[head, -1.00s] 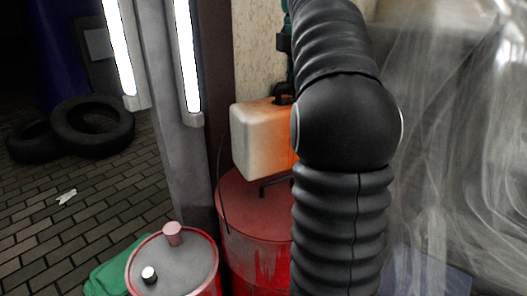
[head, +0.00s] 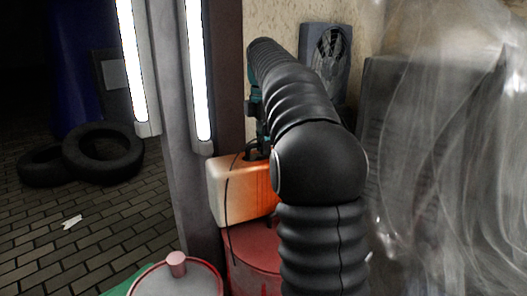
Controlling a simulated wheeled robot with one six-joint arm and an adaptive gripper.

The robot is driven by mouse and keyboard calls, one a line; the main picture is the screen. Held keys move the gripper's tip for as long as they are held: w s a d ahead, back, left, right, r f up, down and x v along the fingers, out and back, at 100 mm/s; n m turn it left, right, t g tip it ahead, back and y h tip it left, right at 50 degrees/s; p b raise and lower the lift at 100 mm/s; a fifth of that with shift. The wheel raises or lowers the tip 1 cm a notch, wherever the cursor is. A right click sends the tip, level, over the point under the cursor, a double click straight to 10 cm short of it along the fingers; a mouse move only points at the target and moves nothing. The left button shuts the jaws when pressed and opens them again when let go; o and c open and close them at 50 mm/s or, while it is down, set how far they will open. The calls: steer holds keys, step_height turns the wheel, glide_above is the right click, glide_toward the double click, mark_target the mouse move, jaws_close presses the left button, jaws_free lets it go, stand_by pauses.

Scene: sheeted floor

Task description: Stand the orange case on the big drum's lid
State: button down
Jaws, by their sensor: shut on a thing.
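The orange case (head: 232,195), a boxy can with a pale, worn left side, hangs upright from my gripper (head: 257,151) in the head view. My gripper is shut on its top, though my arm hides much of the grip and the case's right part. The big red drum (head: 250,262) stands below the case. The case covers the back of its lid in the picture, and bare lid shows in front. I cannot tell whether the case's underside touches the lid.
A smaller drum (head: 165,283) with a pink cap (head: 177,264) stands at front left. A grey post (head: 195,175) with lit tubes rises left of the case. Tyres (head: 103,153) lie at far left. Translucent sheeting (head: 435,160) hangs at right. A grey fan unit (head: 327,62) stands behind.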

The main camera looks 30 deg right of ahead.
steer(key=shift+f, duration=0.7)
steer(key=c, duration=1.2)
jaws_free()
step_height(320, 180, up, 12)
steer(key=p, duration=0.4)
steer(key=shift+p, duration=0.3)
steer(key=shift+s+a, duration=0.1)
